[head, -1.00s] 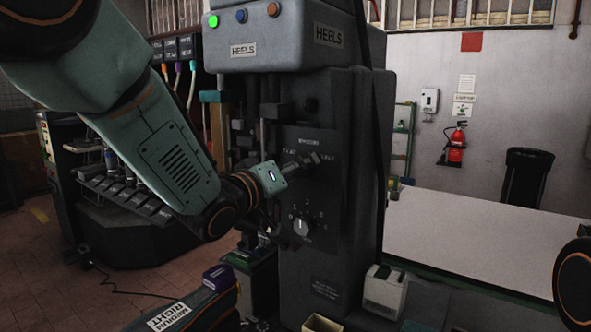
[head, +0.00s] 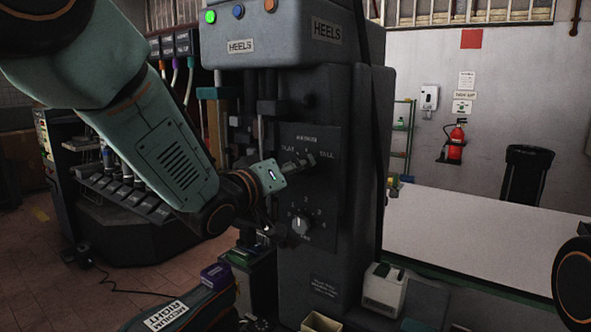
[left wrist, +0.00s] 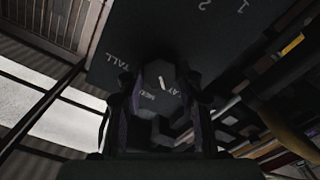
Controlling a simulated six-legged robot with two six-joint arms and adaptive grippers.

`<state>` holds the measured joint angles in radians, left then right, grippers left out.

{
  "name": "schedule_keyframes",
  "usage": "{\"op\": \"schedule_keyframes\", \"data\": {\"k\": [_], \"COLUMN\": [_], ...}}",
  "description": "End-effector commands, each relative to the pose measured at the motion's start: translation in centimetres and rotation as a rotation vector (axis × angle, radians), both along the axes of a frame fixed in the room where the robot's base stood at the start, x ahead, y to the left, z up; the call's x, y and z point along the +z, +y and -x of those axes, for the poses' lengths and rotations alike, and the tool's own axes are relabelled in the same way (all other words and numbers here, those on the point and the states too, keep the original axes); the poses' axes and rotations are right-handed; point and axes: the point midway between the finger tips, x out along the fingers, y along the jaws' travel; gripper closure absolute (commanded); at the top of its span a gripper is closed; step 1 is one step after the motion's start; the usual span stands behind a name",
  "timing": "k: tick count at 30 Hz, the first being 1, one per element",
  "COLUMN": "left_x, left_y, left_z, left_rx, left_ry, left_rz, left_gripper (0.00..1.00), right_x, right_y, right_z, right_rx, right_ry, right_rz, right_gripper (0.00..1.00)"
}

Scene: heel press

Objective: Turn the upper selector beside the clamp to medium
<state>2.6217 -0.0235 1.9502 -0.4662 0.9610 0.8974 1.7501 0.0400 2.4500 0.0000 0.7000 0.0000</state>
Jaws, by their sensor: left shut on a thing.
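The dark panel (head: 325,205) on the side of the heel press carries the upper selector, with labels for flat, medium and tall around it. My left gripper (head: 304,161) is at this selector, and its fingers mostly cover it in the head view. In the left wrist view the selector knob (left wrist: 160,80) sits between the fingers of my left gripper (left wrist: 163,108), which is shut on it. The knob's short white line slants from upper left to lower right there. Which label it marks is hard to tell. My right gripper is out of view.
A lower numbered selector (head: 300,224) with a light pointer sits just below my left gripper. A shoe (head: 180,308) labelled medium right is at the bottom left. A white box (head: 383,289) stands by the press. A pale table (head: 480,230) is at the right.

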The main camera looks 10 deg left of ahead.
Motion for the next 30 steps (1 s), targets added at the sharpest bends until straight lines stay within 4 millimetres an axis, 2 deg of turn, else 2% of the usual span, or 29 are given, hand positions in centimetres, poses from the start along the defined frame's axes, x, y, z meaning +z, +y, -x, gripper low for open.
{"op": "schedule_keyframes", "data": {"k": [21,30], "left_x": [-0.2,-0.1], "left_y": [0.0,-0.1], "left_z": [0.0,0.0], "left_rx": [-0.001,0.000], "left_ry": [-0.220,-0.284], "left_rz": [-0.530,-0.688], "left_gripper": [0.95,0.95], "right_x": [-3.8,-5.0], "right_y": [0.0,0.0], "right_z": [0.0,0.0], "right_rx": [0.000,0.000], "right_ry": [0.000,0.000], "right_rz": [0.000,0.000], "right_gripper": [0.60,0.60]}}
